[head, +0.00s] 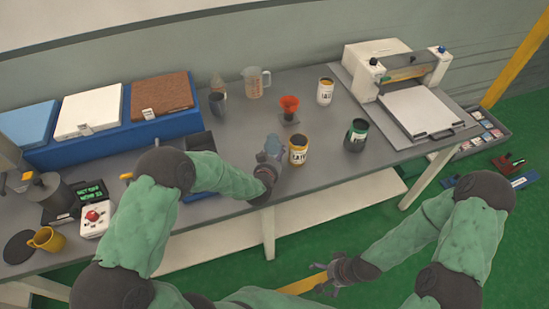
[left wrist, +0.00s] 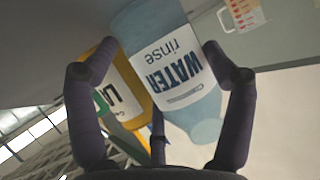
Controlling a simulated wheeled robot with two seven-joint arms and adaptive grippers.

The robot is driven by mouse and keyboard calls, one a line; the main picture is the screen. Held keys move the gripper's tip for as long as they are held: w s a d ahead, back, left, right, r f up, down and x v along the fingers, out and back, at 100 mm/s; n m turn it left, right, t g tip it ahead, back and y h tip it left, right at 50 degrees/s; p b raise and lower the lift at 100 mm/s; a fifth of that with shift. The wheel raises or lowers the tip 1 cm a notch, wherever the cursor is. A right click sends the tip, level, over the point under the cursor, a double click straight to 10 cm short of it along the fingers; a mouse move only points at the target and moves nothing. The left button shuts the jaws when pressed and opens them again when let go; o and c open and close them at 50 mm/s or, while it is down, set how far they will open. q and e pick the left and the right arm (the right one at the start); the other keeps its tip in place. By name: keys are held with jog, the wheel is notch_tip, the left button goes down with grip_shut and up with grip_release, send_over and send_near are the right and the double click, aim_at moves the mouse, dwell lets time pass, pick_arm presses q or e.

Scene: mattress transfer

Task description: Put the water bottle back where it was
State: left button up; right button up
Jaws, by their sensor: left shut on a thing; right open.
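The water bottle (left wrist: 172,62) is pale blue with a white label reading "WATER rinse" and appears upside down in the left wrist view. It shows small in the head view (head: 272,146), near the front edge of the grey table (head: 330,165). My left gripper (head: 268,168) is shut on it, with fingers (left wrist: 160,75) on both sides of the bottle. I cannot tell whether its base touches the table. My right gripper (head: 335,275) is open and empty, low in front of the table over the green floor.
A blue rack (head: 110,143) is at left, a white press (head: 410,105) at right.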

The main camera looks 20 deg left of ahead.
pick_arm(q)
jog(key=shift+f, duration=0.1)
jog(key=shift+f, duration=0.15)
jog(key=o, duration=1.2)
jog(key=shift+s+r, duration=0.15)
jog(key=shift+r, duration=0.2)
jog(key=p+v, duration=0.2)
jog(key=v, duration=0.9)
jog(key=shift+s+r+p, duration=0.1)
jog(key=shift+s+p, duration=0.2)
jog(key=shift+s, duration=0.05)
